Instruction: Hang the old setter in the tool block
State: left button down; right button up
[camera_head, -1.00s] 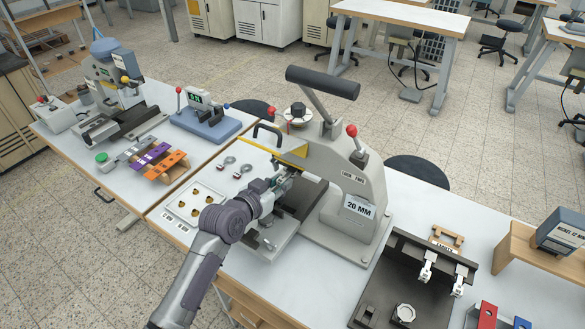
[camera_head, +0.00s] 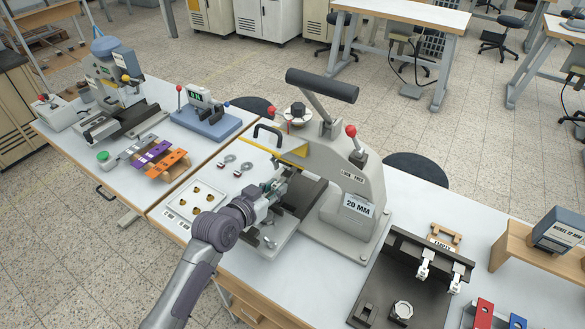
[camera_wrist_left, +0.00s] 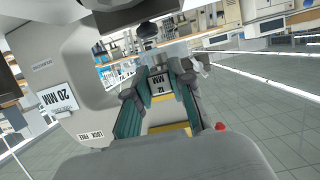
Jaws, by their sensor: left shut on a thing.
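My left gripper (camera_head: 278,184) is at the front of the grey lever press (camera_head: 355,185), which carries a 20 MM plate. In the left wrist view, my gripper's teal-padded fingers (camera_wrist_left: 158,98) are closed on a small pale block (camera_wrist_left: 161,83) marked 12 MM, apparently the old setter. In the head view the held piece is mostly hidden by the gripper and I cannot tell whether it touches the press. My right gripper is not in view.
A white tray (camera_head: 188,212) with several brass pieces lies left of the press, beside two ring-ended parts (camera_head: 237,164). A wooden stand (camera_head: 520,245) with a grey box is at far right. Red and blue blocks (camera_head: 484,313) sit near the bottom right.

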pick_arm(q)
jog(key=shift+s+a+r+p, duration=0.1)
jog(key=shift+s+a+p, duration=0.45)
jog(key=shift+s, duration=0.3)
jog(key=shift+s+a+p, duration=0.3)
jog(key=shift+s+a, duration=0.35)
jog(key=shift+s, duration=0.2)
